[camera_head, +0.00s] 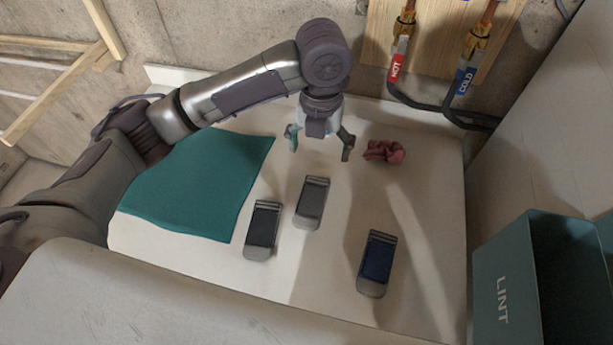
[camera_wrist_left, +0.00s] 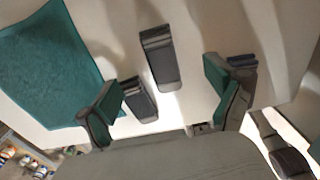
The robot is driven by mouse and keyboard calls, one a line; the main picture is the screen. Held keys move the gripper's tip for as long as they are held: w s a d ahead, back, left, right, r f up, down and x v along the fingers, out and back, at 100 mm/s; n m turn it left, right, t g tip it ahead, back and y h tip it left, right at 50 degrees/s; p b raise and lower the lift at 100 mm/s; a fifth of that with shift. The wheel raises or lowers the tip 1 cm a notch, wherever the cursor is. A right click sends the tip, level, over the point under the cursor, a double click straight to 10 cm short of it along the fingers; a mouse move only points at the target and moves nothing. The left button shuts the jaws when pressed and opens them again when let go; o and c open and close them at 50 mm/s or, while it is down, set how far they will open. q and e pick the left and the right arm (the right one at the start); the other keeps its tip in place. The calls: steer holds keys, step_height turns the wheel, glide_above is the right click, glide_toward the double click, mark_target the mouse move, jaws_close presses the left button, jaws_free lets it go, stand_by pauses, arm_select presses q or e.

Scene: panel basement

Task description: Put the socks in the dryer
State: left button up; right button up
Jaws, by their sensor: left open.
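Three flat, oblong folded items that look like socks lie apart on a pale top (camera_head: 425,245): a black one (camera_head: 263,230), a grey one (camera_head: 312,203) and a navy one (camera_head: 376,264). My left gripper (camera_head: 320,152) is open and empty, above the top just beyond the grey one. In the left wrist view, the grey one (camera_wrist_left: 159,58) shows between the open fingers (camera_wrist_left: 163,76). The black one (camera_wrist_left: 139,98) shows beside the left finger, and the right finger partly covers the navy one (camera_wrist_left: 244,62). My right gripper and any dryer opening are out of view.
A teal cloth (camera_head: 205,180) lies flat at the left. A crumpled pink item (camera_head: 384,151) lies right of my gripper. A teal LINT bin (camera_head: 505,285) stands at the right. Hot and cold pipes (camera_head: 400,62) run along the back wall.

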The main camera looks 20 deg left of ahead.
arm_select(q)
steer(key=f, duration=0.1)
steer(key=p, duration=0.1)
glide_above(315, 186)
steer(key=f, duration=0.5)
steer(key=shift+s+d+f, duration=0.2)
steer(key=shift+d+f, duration=0.1)
steer(key=shift+f, duration=0.1)
steer(key=shift+w+f, duration=0.1)
steer(key=shift+f, duration=0.3)
steer(key=shift+f+p, duration=0.45)
steer(key=shift+f, duration=0.1)
steer(key=f, duration=0.2)
steer(key=f+p, duration=0.1)
steer(key=shift+a+f, duration=0.25)
steer(key=shift+f, duration=0.3)
steer(key=shift+c, duration=0.4)
steer(key=c, duration=1.3)
steer(key=shift+o, duration=0.2)
arm_select(e)
steer(key=r, duration=0.1)
steer(key=s+r, duration=0.1)
steer(key=shift+s+r, duration=0.25)
steer(key=shift+r, duration=0.15)
